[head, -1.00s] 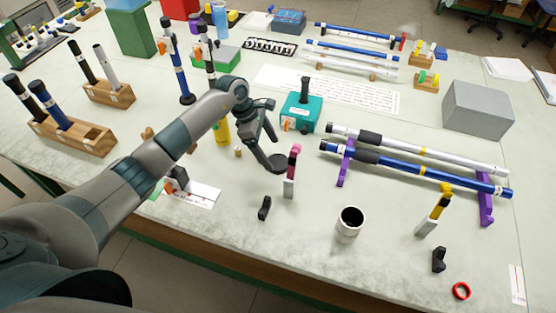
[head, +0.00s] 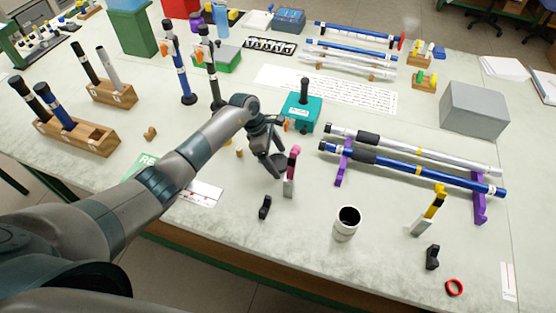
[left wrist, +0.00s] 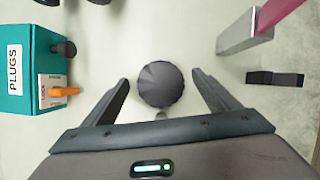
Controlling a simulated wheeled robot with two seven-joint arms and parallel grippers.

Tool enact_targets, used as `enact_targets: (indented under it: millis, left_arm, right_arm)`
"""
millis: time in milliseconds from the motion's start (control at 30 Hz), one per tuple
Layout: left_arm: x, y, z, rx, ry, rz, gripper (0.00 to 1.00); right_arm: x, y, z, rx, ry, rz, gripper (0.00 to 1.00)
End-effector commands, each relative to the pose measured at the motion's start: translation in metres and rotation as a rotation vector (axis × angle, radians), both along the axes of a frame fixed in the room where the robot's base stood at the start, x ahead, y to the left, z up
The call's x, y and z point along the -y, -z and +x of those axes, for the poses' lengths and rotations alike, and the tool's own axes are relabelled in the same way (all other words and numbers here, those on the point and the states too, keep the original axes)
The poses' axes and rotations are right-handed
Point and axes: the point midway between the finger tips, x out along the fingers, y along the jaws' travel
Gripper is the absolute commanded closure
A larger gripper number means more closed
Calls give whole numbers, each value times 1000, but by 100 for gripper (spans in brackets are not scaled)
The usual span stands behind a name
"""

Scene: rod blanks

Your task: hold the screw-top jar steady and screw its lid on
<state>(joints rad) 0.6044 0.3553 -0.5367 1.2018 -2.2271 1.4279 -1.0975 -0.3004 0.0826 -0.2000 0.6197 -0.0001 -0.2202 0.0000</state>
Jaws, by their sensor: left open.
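The screw-top jar (head: 346,224) is a white open cylinder with a dark mouth, standing upright near the table's front edge. The lid (left wrist: 160,84) is a dark grey, ridged round cap, seen from above in the left wrist view. My left gripper (head: 272,162) is open, pointing down behind and left of the jar. In the left wrist view its two fingers (left wrist: 160,92) stand on either side of the lid, with a gap on both sides. In the head view the fingers partly hide the lid. My right gripper is not in view.
A pink-topped upright block (head: 291,172) stands close right of my left gripper. A teal PLUGS box (head: 302,113) is behind it. Long rods (head: 415,172) lie on purple supports to the right. A small black bracket (head: 265,207) is in front. Clear tabletop lies around the jar.

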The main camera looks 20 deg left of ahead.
Motion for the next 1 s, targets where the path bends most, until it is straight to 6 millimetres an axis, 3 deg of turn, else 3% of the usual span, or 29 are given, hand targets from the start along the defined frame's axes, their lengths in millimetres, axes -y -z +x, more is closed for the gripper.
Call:
enact_targets:
  millis: [433, 633, 1000]
  left_arm:
    - [0, 1, 0, 0, 0, 0, 19]
    - [0, 0, 0, 0, 0, 0, 62]
    - [0, -2, 1, 1, 1, -1, 62]
  right_arm:
    - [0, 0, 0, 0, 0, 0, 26]
    - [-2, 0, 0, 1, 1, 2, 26]
    - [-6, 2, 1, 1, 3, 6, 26]
